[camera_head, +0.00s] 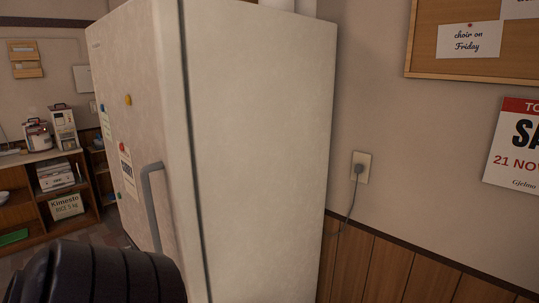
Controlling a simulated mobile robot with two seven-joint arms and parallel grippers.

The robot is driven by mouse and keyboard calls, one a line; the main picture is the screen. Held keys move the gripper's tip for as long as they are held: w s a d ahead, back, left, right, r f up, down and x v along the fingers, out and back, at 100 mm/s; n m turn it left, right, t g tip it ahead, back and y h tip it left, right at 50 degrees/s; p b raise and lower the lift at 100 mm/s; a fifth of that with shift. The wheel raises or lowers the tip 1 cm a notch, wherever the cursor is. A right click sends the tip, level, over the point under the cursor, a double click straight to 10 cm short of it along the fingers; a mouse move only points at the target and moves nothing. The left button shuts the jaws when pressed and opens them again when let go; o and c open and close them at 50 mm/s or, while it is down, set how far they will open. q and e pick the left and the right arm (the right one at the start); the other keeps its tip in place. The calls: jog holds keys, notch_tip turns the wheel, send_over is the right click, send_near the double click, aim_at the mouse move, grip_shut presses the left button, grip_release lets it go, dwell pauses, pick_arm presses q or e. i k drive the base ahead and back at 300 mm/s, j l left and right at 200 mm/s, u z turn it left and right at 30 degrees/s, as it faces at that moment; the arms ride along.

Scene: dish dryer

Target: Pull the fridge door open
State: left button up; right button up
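A tall off-white fridge (262,150) fills the middle of the head view, turned so that its side faces me. Its door (140,75) is the left face and carries magnets and paper notes. A dark seam runs between door and body, and the door looks shut. A grey bar handle (148,205) stands out from the door at its near side. A dark ribbed part of my own arm covers the bottom left corner, close to the handle's lower end. Neither gripper shows, so I cannot tell whether either touches the handle.
A wooden shelf unit (18,212) with appliances on top stands at the far left, beyond some open floor. A wall with a socket (361,167) and a plugged-in cord, a cork board (480,40) and a poster (515,145) is to the right of the fridge.

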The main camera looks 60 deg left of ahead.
aim_at(136, 53)
jog(key=u, duration=2.7)
